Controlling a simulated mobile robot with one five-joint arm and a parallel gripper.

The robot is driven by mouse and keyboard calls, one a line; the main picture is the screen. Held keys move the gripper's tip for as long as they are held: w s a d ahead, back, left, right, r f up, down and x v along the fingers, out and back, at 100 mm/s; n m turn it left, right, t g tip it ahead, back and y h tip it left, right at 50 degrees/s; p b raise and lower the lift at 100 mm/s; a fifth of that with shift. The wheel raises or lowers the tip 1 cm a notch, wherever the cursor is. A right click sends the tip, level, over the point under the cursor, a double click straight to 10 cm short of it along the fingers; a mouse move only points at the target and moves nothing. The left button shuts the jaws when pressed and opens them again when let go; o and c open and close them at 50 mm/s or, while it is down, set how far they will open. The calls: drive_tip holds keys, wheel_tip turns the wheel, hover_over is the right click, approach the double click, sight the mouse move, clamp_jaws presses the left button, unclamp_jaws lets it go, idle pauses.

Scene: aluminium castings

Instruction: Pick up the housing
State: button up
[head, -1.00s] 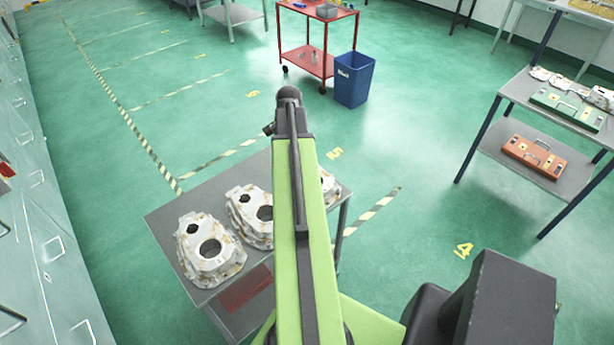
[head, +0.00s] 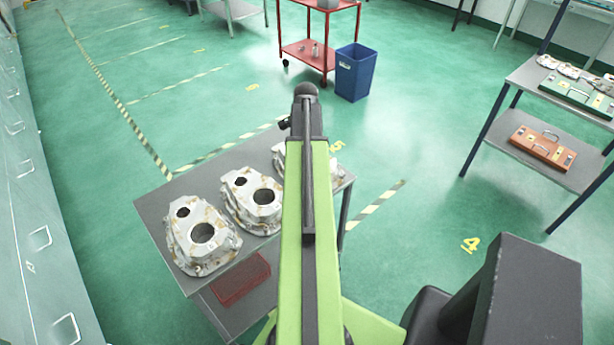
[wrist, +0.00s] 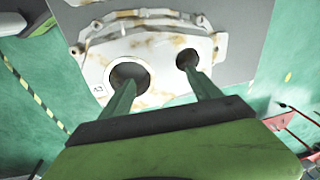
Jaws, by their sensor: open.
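Three pale metal housings with brownish patches and round holes stand on a grey table (head: 160,200) in the head view: a left one (head: 202,236), a middle one (head: 252,200), and a right one (head: 279,160) mostly hidden behind my green arm. In the wrist view one housing (wrist: 165,72) fills the upper middle, with a large and a small hole. My gripper (wrist: 160,82) is open and empty, its two fingers apart in front of that housing. I cannot tell whether the fingertips touch it, nor which of the three it is. The head view hides the jaws.
A red box (head: 242,279) lies on the table's lower shelf. A blue bin (head: 355,72) and a red trolley (head: 307,57) stand farther back. A shelf table (head: 530,90) at right bears more castings and cases. Green floor between them is clear.

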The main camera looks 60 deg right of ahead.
drive_tip(key=f+b, duration=0.1)
drive_tip(key=f, duration=0.1)
drive_tip(key=f+b, duration=0.2)
drive_tip(key=w+f+b, duration=0.1)
drive_tip(key=f+b, duration=0.1)
drive_tip(key=shift+d, duration=0.35)
drive_tip(key=shift+r, duration=0.15)
clamp_jaws()
